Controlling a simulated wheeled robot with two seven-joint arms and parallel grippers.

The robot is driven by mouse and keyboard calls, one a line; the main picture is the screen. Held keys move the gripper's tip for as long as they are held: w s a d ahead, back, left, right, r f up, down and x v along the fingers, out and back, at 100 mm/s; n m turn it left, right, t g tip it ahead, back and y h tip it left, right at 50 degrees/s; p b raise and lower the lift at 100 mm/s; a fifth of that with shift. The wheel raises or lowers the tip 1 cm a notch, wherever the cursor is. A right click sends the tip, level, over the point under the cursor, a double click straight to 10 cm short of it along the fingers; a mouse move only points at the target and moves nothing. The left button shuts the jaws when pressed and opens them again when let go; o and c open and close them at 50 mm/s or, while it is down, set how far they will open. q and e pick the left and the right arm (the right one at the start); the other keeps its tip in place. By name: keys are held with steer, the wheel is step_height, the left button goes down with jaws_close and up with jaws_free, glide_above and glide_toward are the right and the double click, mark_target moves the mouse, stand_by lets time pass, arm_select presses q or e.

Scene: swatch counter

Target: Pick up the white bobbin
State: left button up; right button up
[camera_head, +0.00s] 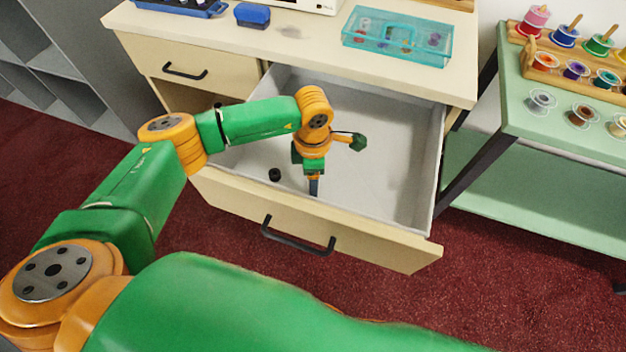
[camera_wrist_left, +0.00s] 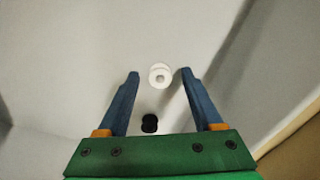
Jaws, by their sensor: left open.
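The white bobbin (camera_wrist_left: 160,78) lies on the pale floor of the open drawer (camera_head: 390,185). In the left wrist view it shows between the tips of my left gripper (camera_wrist_left: 160,73), with a gap on both sides. In the head view I cannot make the white bobbin out; my left arm and gripper may hide it. There my left gripper (camera_head: 314,188) points down into the drawer, open and empty. My right gripper is in neither view.
A small black bobbin (camera_head: 275,174) lies in the drawer near its front; it also shows in the wrist view (camera_wrist_left: 150,123). The drawer walls surround my gripper. A teal clear box (camera_head: 398,36) stands on the counter. A green table (camera_head: 550,135) at right holds several coloured bobbins.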

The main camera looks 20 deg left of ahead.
arm_select(q)
jaws_close()
steer(key=shift+r, duration=0.15)
